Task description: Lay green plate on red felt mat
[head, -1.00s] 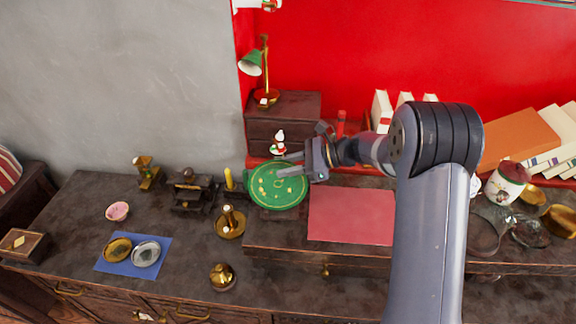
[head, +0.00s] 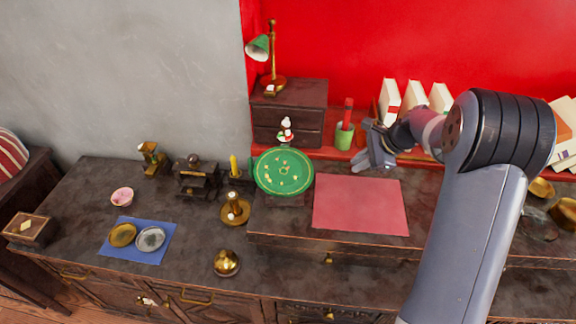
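The green plate (head: 284,171) with small gold marks rests on a low dark support at the left end of the raised shelf, just left of the red felt mat. The red felt mat (head: 360,205) lies flat and bare on the shelf. My gripper (head: 371,163) is above the mat's back edge, to the right of the plate and apart from it. Its fingers look parted, with nothing between them.
A white-and-red figurine (head: 286,130) stands behind the plate, near a small drawer chest (head: 289,112). A green cup (head: 344,136) and upright books (head: 412,98) stand behind the mat. A brass candlestick (head: 235,209) is left of the plate.

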